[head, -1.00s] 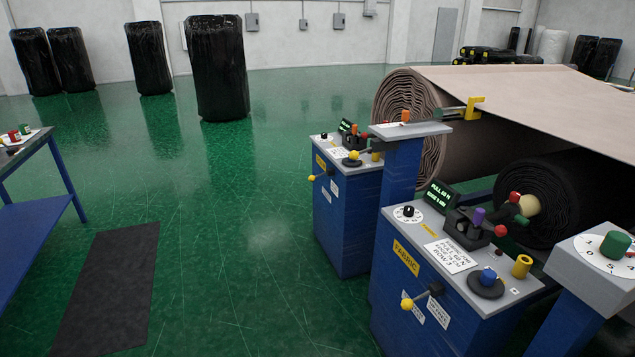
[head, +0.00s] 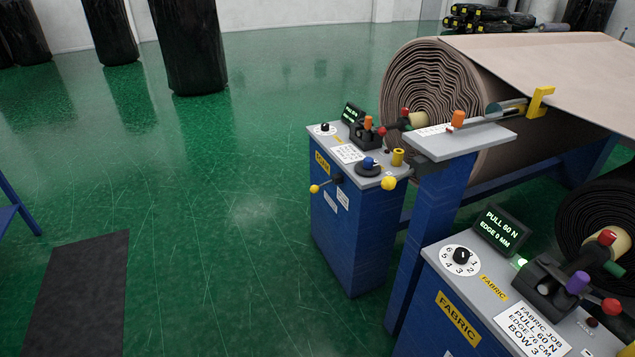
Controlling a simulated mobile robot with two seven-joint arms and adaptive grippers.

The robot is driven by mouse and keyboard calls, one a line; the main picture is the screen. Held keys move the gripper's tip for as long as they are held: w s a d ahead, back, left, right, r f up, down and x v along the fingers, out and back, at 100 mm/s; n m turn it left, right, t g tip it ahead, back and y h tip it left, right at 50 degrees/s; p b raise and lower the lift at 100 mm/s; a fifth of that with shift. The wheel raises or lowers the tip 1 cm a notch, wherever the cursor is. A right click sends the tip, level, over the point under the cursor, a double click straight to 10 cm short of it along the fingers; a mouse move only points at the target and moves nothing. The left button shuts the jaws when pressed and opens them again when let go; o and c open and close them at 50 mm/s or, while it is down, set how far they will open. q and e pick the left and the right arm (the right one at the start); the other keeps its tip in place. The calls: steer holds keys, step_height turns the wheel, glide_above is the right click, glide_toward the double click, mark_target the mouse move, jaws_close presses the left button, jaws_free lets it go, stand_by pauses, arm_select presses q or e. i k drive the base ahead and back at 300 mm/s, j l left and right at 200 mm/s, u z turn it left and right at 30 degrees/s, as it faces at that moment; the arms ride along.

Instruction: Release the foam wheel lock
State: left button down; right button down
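The far blue console (head: 345,225) has a small yellow label (head: 322,162) that I cannot read with certainty. On its top are a numbered dial (head: 325,128), a lit display (head: 352,113), a black block with red and orange knobs (head: 367,138), a blue knob on a black disc (head: 369,163) and a yellow cylinder (head: 397,157). A yellow-tipped lever (head: 315,188) sticks out of its side. Which of these is the wheel lock I cannot tell. A beige layered roll (head: 440,95) lies behind it. Neither of my grippers is in view.
The near console, labelled FABRIC (head: 458,318), stands at the lower right beside a black roll (head: 600,215). A post with a grey shelf (head: 460,140) stands between the consoles, a yellow ball (head: 389,183) at its left. A dark mat (head: 75,290) lies left. Green floor is clear between.

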mark_target(315, 189)
steer(key=i+j, duration=0.15)
steer(key=i, duration=0.4)
steer(key=i+j, duration=0.15)
steer(key=i, duration=0.4)
steer(key=i+j, duration=0.15)
steer(key=i, duration=0.4)
